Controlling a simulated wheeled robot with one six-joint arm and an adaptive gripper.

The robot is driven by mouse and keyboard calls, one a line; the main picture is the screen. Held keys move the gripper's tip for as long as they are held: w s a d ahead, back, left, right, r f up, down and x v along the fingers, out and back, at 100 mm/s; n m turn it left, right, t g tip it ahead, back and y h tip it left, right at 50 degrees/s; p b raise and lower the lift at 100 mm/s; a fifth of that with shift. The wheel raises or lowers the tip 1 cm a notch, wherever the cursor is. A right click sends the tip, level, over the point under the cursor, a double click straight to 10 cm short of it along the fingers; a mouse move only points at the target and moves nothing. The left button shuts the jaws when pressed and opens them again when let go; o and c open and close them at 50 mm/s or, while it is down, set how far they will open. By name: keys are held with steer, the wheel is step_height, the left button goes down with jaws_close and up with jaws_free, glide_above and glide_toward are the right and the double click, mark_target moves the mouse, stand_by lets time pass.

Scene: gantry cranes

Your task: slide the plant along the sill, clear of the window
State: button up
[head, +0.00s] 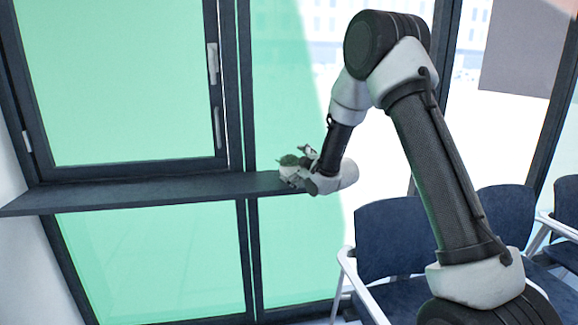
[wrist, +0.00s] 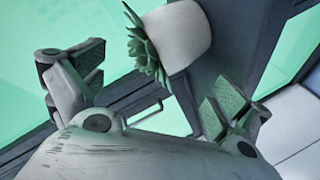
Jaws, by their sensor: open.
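The plant is a small green succulent (wrist: 145,45) in a white pot (wrist: 180,36). In the head view the plant (head: 288,162) stands at the right end of the dark grey sill (head: 140,191), partly hidden by my gripper. My gripper (head: 304,160) is at its right side. In the wrist view my gripper (wrist: 155,85) is open, with one finger on each side of the picture. The pot is ahead of the gap between the fingers, and neither finger visibly touches it. The closed-looking window (head: 120,80) with a dark frame is above the sill's left part.
A window handle (head: 212,63) is on the window frame's right side. Dark blue chairs (head: 397,238) stand at the lower right, below my arm. The sill left of the plant is bare. The glass and frame bars are close behind the sill.

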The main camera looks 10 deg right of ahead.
steer(key=v, duration=0.7)
